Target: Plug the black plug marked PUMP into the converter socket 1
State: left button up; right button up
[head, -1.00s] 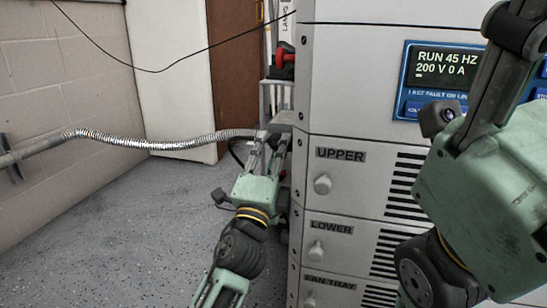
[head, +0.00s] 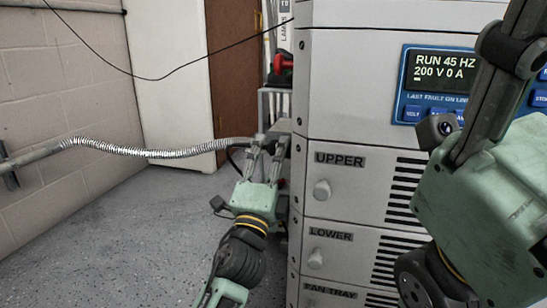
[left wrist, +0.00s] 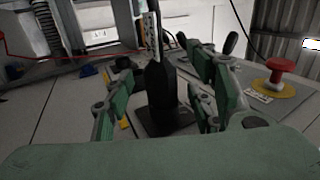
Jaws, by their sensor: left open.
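My left gripper (head: 266,138) is at the left side of the grey cabinet, its two fingers open and apart. In the left wrist view, a black plug-shaped body (left wrist: 160,88) stands upright between the open fingers (left wrist: 168,88), on a dark square base (left wrist: 166,122). It rises to a thin dark upper part. I cannot read a PUMP mark on it, and contact with the fingers is not clear. The converter socket 1 cannot be identified. My right gripper's green body (head: 485,205) fills the right of the head view; its fingertips cannot be made out.
The cabinet (head: 350,110) has a display reading RUN 45 HZ (head: 443,75). A red mushroom button (left wrist: 281,66) on a yellow base is right of the left fingers. A ribbed conduit (head: 150,152) runs from the left wall. The grey floor (head: 120,245) at left is clear.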

pick_arm(q)
jog(key=a, duration=0.1)
jog(key=w+a+p, duration=0.1)
jog(key=a, duration=0.2)
jog(key=shift+w+a+p, duration=0.25)
jog(key=shift+a+p, duration=0.05)
jog(key=shift+a, duration=0.1)
jog(key=s+a+f, duration=0.1)
jog(key=s+a, duration=0.1)
jog(key=s, duration=0.6)
jog(key=s+a+f, duration=0.1)
jog(key=s+a, duration=0.2)
jog(key=s, duration=0.4)
jog(key=shift+s+f, duration=0.15)
jog(key=shift+s, duration=0.25)
